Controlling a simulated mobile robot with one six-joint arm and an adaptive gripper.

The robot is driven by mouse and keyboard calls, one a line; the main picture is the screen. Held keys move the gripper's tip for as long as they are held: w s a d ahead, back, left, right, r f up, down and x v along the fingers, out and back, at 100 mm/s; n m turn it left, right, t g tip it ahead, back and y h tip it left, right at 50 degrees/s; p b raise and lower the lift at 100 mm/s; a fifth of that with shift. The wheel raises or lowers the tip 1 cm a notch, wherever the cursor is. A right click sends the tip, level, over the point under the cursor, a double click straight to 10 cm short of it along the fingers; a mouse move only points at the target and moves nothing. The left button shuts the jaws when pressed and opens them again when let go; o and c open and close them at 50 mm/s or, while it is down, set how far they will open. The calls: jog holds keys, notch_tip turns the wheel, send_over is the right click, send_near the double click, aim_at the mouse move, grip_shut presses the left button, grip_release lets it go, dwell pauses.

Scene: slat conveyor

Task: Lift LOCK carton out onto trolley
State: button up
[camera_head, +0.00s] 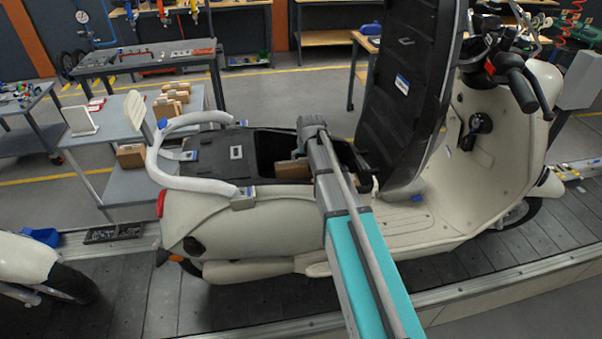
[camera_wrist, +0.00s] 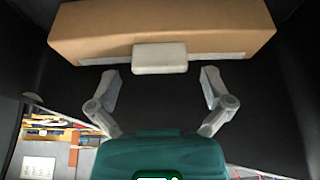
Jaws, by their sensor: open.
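A brown carton (camera_head: 292,168) sits inside the dark open compartment of the cream scooter (camera_head: 260,225); my arm hides part of it. In the wrist view the carton (camera_wrist: 100,35) lies crosswise at the top, with a pale block (camera_wrist: 160,58) on its near face. No LOCK lettering is readable. My gripper (camera_wrist: 160,80) is open, its two fingers apart on either side of and just short of the pale block, with nothing between them. The fingers are hidden in the head view. A grey two-level trolley (camera_head: 130,186) stands left of the scooter.
Small cartons (camera_head: 172,100) stand on the trolley's top and another carton (camera_head: 130,155) on its lower shelf. The raised black lid (camera_head: 415,75) stands right of my arm. A white grab rail (camera_head: 160,165) curves round the scooter's rear, towards the trolley. Dark walls surround the carton.

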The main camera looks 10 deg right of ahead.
jog(key=shift+b+x, duration=0.55)
jog(key=shift+x, duration=0.3)
jog(key=c, duration=1.3)
jog(key=shift+r, duration=0.2)
notch_tip(320, 180, up, 18)
jog(key=p, duration=1.8)
jog(key=s+d, duration=0.2)
jog(key=s, duration=0.3)
jog(key=s+d, duration=0.3)
jog(key=s, duration=0.2)
jog(key=s+d, duration=0.3)
jog(key=s, duration=0.2)
jog(key=shift+s+d+f, duration=0.2)
jog(key=shift+s+d, duration=0.05)
jog(key=shift+s, duration=0.15)
jog(key=shift+s, duration=0.2)
